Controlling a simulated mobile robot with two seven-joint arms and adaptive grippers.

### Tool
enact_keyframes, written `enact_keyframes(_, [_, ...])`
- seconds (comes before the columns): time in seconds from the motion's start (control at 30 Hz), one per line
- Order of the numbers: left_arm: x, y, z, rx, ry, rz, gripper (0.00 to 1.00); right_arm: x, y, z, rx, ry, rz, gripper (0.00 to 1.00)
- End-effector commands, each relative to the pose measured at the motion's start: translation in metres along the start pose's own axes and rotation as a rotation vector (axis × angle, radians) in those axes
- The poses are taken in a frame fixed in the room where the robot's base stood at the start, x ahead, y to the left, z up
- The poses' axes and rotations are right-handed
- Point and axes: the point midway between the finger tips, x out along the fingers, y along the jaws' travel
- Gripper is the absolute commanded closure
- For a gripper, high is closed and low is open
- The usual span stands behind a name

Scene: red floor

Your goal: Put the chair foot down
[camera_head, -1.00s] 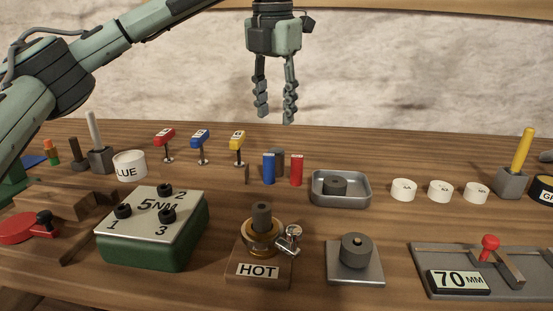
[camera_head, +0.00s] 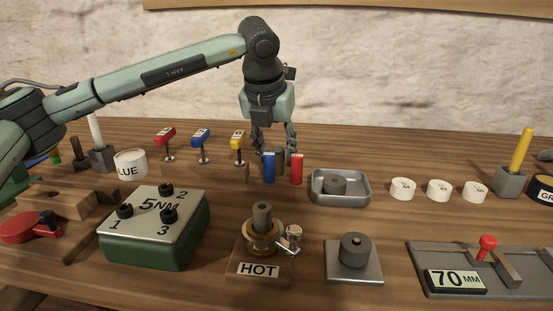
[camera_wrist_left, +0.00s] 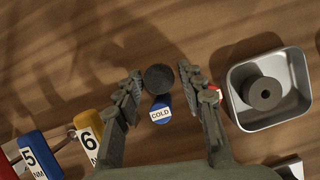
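I cannot tell for certain which piece is the chair foot. A dark grey cylinder (camera_wrist_left: 159,77) stands upright behind the blue COLD piece (camera_wrist_left: 160,111); in the head view the cylinder (camera_head: 280,156) is partly hidden. My left gripper (camera_head: 274,155) points down over it, and in the left wrist view its fingers (camera_wrist_left: 162,88) are open on either side, with gaps to the cylinder. Another dark grey round piece with a centre hole (camera_wrist_left: 264,93) lies in the metal tray (camera_head: 341,199). Others are on the HOT stand (camera_head: 258,270) and the metal plate (camera_head: 355,272). My right gripper is out of view.
The red piece (camera_head: 297,169) is close to the right finger. Red, blue and yellow tagged drivers (camera_head: 238,141) stand at the left. The green 5 NM box (camera_head: 150,245), white caps (camera_head: 438,190) and 70 MM gauge (camera_head: 480,270) surround the open wood.

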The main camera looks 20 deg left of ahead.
Motion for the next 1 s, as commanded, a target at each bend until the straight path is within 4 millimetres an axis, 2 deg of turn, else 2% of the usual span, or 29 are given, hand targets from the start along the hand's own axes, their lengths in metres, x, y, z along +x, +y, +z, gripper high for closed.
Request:
enact_keyframes(0.2, [0.001, 0.0, 0.0, 0.0, 0.0, 0.0, 0.61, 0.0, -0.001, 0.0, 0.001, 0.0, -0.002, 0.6])
enact_keyframes(0.5, [0.0, 0.0, 0.0, 0.0, -0.001, 0.0, 0.98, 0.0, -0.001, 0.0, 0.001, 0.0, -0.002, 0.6])
enact_keyframes(0.77, [-0.004, 0.0, 0.003, -0.001, -0.003, -0.001, 0.98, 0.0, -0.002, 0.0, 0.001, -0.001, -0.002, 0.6])
enact_keyframes(0.87, [-0.017, 0.0, 0.008, -0.001, -0.004, -0.001, 0.98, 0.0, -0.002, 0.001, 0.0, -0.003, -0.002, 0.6])
enact_keyframes(1.0, [-0.044, -0.001, 0.019, 0.0, -0.005, -0.001, 0.98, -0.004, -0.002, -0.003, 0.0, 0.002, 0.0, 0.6])
